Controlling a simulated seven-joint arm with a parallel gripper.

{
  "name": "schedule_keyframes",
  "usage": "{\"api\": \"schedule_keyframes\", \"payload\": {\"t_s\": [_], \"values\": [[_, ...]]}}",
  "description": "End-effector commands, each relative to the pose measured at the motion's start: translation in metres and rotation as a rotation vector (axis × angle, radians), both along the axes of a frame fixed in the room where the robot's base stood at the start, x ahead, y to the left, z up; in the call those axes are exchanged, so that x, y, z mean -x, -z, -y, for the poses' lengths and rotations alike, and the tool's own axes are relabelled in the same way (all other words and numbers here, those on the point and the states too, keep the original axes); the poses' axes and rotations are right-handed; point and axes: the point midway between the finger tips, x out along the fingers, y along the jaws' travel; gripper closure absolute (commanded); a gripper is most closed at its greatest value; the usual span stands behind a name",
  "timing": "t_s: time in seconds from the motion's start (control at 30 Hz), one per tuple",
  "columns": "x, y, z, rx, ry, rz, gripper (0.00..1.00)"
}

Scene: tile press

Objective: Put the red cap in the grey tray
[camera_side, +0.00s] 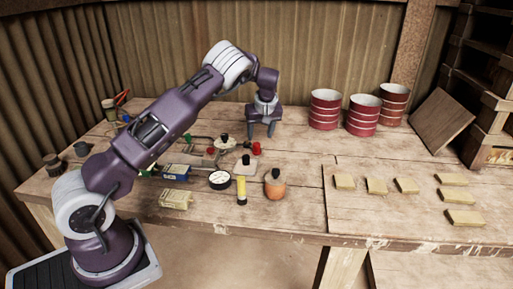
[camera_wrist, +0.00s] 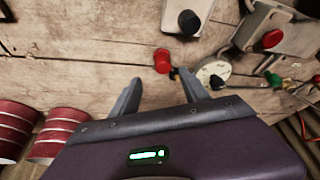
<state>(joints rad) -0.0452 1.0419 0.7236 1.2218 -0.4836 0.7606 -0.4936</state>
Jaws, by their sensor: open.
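A small red cap (camera_side: 256,149) lies on the wooden bench, just in front of my gripper (camera_side: 262,132) in the side view. In the wrist view the red cap (camera_wrist: 162,61) shows just beyond the two fingertips, roughly in line with the gap between them. My gripper (camera_wrist: 163,84) is open and empty, pointing down over the bench, and is apart from the cap. A grey, blocky thing (camera_wrist: 289,27) with a red knob is at the upper right of the wrist view; I cannot tell whether it is the grey tray.
Red ribbed cans (camera_side: 325,110) stand at the back right. Several tan blocks (camera_side: 376,186) lie at right.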

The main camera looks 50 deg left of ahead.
Motion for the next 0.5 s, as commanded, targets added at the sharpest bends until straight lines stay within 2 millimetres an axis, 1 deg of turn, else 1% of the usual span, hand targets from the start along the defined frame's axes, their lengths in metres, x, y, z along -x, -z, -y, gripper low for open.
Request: {"api": "schedule_keyframes", "payload": {"t_s": [0.13,0.23,0.3,0.37,0.5], "values": [[0.002,0.015,-0.005,0.003,-0.001,-0.002,0.47],[0.005,0.034,-0.011,0.002,-0.002,-0.002,0.47],[0.002,0.046,-0.016,0.002,0.001,-0.003,0.47],[0.001,0.051,-0.017,0.002,0.003,-0.001,0.47],[0.000,0.051,-0.017,0.002,0.004,0.001,0.47]]}}
